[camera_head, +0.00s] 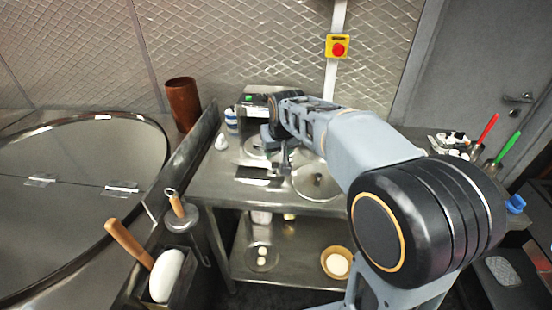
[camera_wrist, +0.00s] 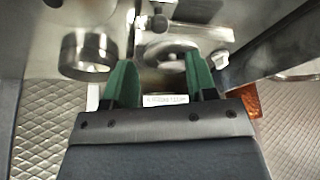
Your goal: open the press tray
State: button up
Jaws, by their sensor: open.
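A steel machine (camera_head: 258,100), which looks like the press, stands at the back of the steel counter, partly hidden behind my arm. A flat metal plate (camera_head: 258,176) juts out at the counter's front; I cannot tell for sure that it is the press tray. My gripper (camera_head: 277,150) is over the counter in front of the machine, its fingertips hard to make out. In the wrist view, the two green fingers of my gripper (camera_wrist: 162,75) are apart with nothing clasped. A pale strip with dark lettering (camera_wrist: 166,100) shows between them. I cannot tell if the fingers touch anything.
A round steel lid (camera_head: 316,181) lies right of the plate. A white-blue jar (camera_head: 231,120) and a brown cylinder (camera_head: 183,103) stand left. A large round tandoor top (camera_head: 75,200) fills the left. A shelf below holds a bowl (camera_head: 337,264). A red button (camera_head: 338,49) is on the wall.

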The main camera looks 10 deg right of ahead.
jog(key=v, duration=0.5)
jog(key=shift+s+r, duration=0.1)
jog(key=shift+r, duration=0.2)
jog(key=s+d+f+p, duration=0.1)
jog(key=s+f, duration=0.3)
jog(key=s, duration=0.5)
jog(key=s+d+f+m+g+p, duration=0.1)
jog(key=s+d+f, duration=0.2)
jog(key=s, duration=0.6)
jog(key=shift+s+f, duration=0.25)
jog(key=shift+f, duration=0.45)
